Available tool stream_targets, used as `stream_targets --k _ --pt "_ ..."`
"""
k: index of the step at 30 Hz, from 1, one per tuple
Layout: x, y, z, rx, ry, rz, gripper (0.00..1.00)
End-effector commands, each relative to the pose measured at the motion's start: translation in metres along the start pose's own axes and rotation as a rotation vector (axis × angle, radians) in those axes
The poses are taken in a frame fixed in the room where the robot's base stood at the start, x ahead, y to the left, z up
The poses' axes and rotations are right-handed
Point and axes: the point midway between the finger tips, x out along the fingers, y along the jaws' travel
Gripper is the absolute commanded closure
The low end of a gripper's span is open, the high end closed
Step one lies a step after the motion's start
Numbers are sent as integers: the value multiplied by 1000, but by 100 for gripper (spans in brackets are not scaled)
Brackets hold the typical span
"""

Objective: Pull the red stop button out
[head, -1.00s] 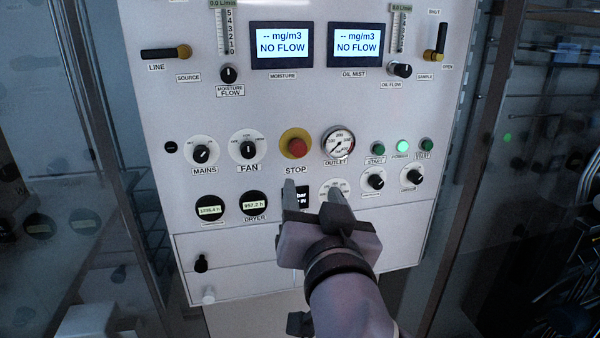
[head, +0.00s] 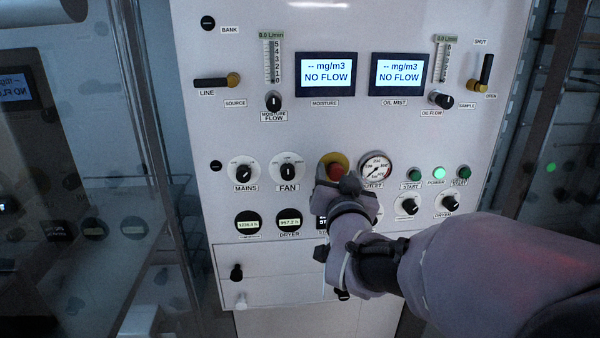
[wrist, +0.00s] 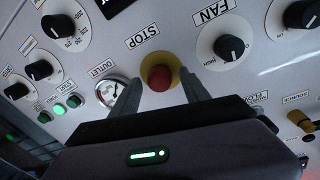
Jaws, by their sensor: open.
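The red stop button (head: 335,172) sits on a yellow round plate (head: 334,158) on the white panel, with my gripper covering its lower part in the head view. In the wrist view the red button (wrist: 160,77) shows whole, with the yellow plate (wrist: 174,67) around it and the STOP label beside it. My gripper (wrist: 161,92) is open, with one finger on each side of the button and a gap to it on both sides. In the head view the gripper (head: 336,182) is in front of the button; its fingertips are hard to make out.
The outlet gauge (head: 376,169) is close right of the button, and the fan knob (head: 288,171) is to the left. Green lights (head: 414,174) and dark knobs (head: 407,206) are farther right. Two lit displays (head: 325,75) are above. Glass doors flank the panel.

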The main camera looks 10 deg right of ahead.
Motion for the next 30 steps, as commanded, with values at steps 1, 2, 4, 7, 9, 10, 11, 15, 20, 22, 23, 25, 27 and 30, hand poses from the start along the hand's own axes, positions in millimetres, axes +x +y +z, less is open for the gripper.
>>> stream_targets --k 1,2,4,7,9,10,11,15,20,22,23,25,27,30 --pt "0 0 0 0 0 0 46" --pt "0 0 0 0 0 0 46" --pt "0 0 0 0 0 0 60" --pt "0 0 0 0 0 0 80" --pt "0 0 0 0 0 0 93" --pt "0 0 0 0 0 0 99" --pt "0 0 0 0 0 0 100" --pt "0 0 0 0 0 0 100" --pt "-1 0 0 0 0 0 100" --pt "-1 0 0 0 0 0 100" --pt "-1 0 0 0 0 0 100" --pt "-1 0 0 0 0 0 100" --pt "-1 0 0 0 0 0 100" --pt "-1 0 0 0 0 0 100"
